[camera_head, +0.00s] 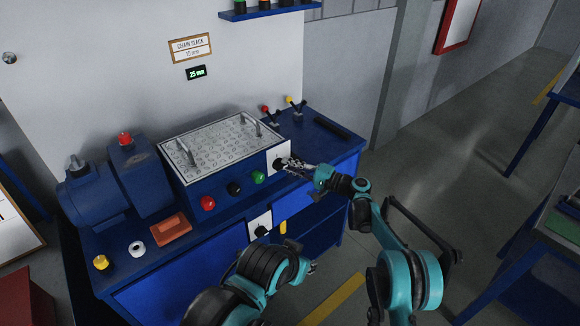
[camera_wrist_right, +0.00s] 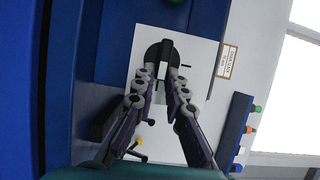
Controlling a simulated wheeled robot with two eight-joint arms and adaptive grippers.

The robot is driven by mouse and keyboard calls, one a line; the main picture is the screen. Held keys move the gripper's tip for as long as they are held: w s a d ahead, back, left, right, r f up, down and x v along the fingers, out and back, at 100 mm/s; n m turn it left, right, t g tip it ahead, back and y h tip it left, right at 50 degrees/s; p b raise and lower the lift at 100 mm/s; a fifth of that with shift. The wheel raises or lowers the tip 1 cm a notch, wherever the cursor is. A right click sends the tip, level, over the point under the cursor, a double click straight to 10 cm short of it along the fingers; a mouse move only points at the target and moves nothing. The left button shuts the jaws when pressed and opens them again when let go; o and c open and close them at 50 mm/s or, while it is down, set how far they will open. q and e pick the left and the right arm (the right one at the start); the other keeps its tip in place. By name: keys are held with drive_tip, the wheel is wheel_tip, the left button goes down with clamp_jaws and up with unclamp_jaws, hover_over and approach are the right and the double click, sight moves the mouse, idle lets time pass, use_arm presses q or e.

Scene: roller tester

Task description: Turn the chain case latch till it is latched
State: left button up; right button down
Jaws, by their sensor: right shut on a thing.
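The chain case latch is a black knob (camera_wrist_right: 165,60) on a white square plate (camera_wrist_right: 194,52) in the right wrist view. In the head view the plate (camera_head: 272,158) is on the right end of the blue case's front. My right gripper (camera_head: 288,163) is at the plate, its two fingers shut on the knob, one on each side. In the wrist view the fingertips (camera_wrist_right: 160,76) meet the knob's near part. The fingers hide part of the latch in the head view. My left arm is folded low in the middle, and its gripper (camera_head: 312,267) is mostly hidden behind it.
The case has a silver tread-plate lid (camera_head: 215,143) with two handles, and red (camera_head: 208,203), black and green (camera_head: 258,177) buttons. A second black knob (camera_head: 261,230) is on the bench front below. An orange tray (camera_head: 171,229) lies at left. Open floor lies right.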

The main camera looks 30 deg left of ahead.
idle(0.3)
drive_tip(key=c, duration=1.6)
unclamp_jaws()
drive_tip(key=shift+o, duration=0.2)
drive_tip(key=d, duration=1.2)
drive_tip(key=shift+f, duration=0.1)
